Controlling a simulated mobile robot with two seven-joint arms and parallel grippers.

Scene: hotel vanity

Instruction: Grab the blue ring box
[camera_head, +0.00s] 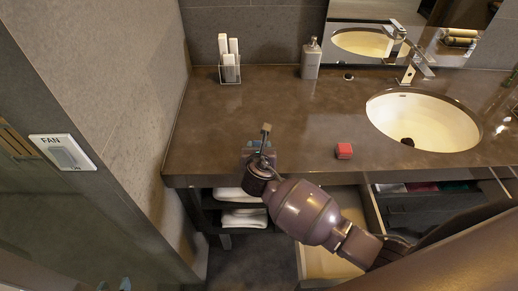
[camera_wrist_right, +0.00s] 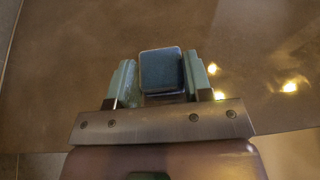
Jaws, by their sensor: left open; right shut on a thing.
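The blue ring box (camera_wrist_right: 161,70), a small rounded square with a pale rim, sits between the fingers of my right gripper (camera_wrist_right: 160,80) in the right wrist view. The gripper is shut on it. In the head view my right gripper (camera_head: 259,152) is at the counter's front edge, left of the red box; I cannot clearly make out the blue box there. Whether the box touches the counter is not clear. Only the fingertips of my left gripper (camera_head: 114,286) show at the bottom left of the head view, apart and empty, away from the counter.
A red box (camera_head: 344,151) lies on the brown counter (camera_head: 290,108). A sink (camera_head: 424,119) with a faucet (camera_head: 412,67), a soap dispenser (camera_head: 311,60) and a holder of white items (camera_head: 229,72) stand further back. Below are folded towels (camera_head: 243,219) and an open drawer (camera_head: 325,264).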

